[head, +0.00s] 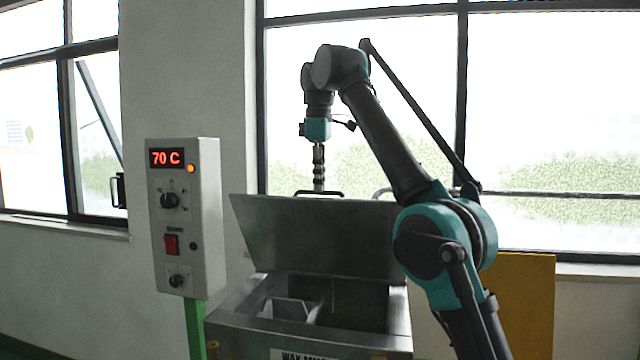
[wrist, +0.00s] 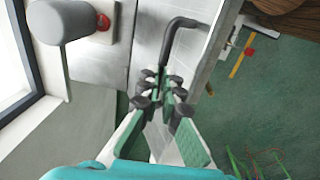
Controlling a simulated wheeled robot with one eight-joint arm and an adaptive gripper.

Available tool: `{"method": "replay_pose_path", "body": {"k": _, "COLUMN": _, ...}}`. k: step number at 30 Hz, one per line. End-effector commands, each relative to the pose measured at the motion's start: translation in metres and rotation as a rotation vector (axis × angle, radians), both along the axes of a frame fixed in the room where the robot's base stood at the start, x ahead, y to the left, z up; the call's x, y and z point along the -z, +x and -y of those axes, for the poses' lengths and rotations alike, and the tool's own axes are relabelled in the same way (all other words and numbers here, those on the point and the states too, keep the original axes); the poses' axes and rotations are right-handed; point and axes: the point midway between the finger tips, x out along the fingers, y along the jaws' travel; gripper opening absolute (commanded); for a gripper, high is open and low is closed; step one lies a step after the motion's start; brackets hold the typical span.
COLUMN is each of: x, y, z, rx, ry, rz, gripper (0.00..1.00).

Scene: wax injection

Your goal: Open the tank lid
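The tank (head: 232,305) is a grey metal box with its mouth uncovered. Its lid (head: 320,237) is raised, hinged along the back and leaning steeply. A dark bar handle (head: 319,193) sits on the lid's top edge. It also shows in the wrist view (wrist: 172,35), bent, with one end near my fingertips. My gripper (head: 319,188) points down at the handle from above. In the wrist view my gripper (wrist: 161,80) shows a gap between its fingers, on either side of the handle's end. Contact is hard to make out.
A control box (head: 186,217) reading 70 C stands on a green post left of the tank. Windows and a wall lie behind. A yellow panel (head: 520,305) stands at the right. The floor (wrist: 265,100) is green in the wrist view.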

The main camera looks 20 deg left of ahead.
Motion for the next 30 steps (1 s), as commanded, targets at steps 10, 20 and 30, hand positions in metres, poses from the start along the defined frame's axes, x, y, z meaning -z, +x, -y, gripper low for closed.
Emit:
{"method": "replay_pose_path", "body": {"k": 10, "x": 0.0085, "y": 0.0185, "z": -0.0004, "rx": 0.013, "ry": -0.007, "rz": 0.021, "gripper": 0.00}}
{"method": "replay_pose_path", "body": {"k": 20, "x": 0.0078, "y": 0.0165, "z": -0.0001, "rx": 0.012, "ry": -0.007, "rz": 0.018, "gripper": 0.30}}
{"method": "replay_pose_path", "body": {"k": 30, "x": 0.0064, "y": 0.0129, "z": -0.0006, "rx": 0.009, "ry": -0.007, "rz": 0.014, "gripper": 0.31}}
